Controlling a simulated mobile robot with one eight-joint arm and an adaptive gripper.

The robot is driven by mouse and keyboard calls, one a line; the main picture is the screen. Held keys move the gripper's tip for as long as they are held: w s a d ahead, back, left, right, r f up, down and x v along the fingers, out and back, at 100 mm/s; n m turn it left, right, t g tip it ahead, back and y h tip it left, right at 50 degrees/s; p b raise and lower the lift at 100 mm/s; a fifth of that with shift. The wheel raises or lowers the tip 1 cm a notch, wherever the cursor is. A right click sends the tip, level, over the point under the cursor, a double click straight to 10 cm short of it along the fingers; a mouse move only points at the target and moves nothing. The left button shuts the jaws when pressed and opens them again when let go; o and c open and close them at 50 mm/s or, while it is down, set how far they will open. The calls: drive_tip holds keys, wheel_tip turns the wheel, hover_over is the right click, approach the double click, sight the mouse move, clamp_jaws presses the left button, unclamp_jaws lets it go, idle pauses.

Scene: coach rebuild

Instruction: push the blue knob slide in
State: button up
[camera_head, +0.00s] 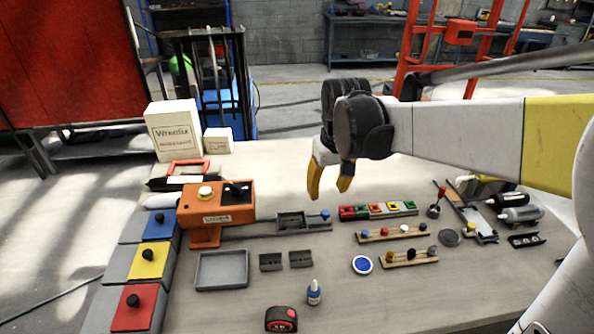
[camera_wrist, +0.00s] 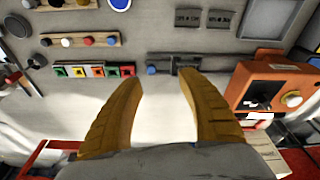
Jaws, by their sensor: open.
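The blue knob (camera_head: 325,214) stands on the right end of a dark grey slide (camera_head: 291,224), which sticks out to the right from the orange machine (camera_head: 206,232). In the wrist view the blue knob (camera_wrist: 151,70) shows just beyond my fingertips, with the grey slide (camera_wrist: 185,64) reaching toward the orange machine (camera_wrist: 268,88) on the right. My gripper (camera_head: 328,191) hangs above the table, beyond the knob in the head view, fingers pointing down. In the wrist view my gripper (camera_wrist: 160,78) is open, with nothing between the fingers. It looks apart from the knob.
A row of coloured blocks (camera_head: 377,210) lies right of the knob. Wooden peg racks (camera_head: 395,233) stand nearer, one with a blue peg. A grey tray (camera_head: 221,270), small grey blocks (camera_head: 271,262), a glue bottle (camera_head: 314,293) and a tape measure (camera_head: 281,319) lie in front.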

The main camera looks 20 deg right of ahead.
drive_tip(key=g+p, duration=0.2)
hover_over(325, 212)
wheel_tip(325, 212, down, 5)
wheel_tip(325, 212, down, 11)
drive_tip(key=b, duration=0.3)
drive_tip(key=shift+f, duration=0.2)
clamp_jaws()
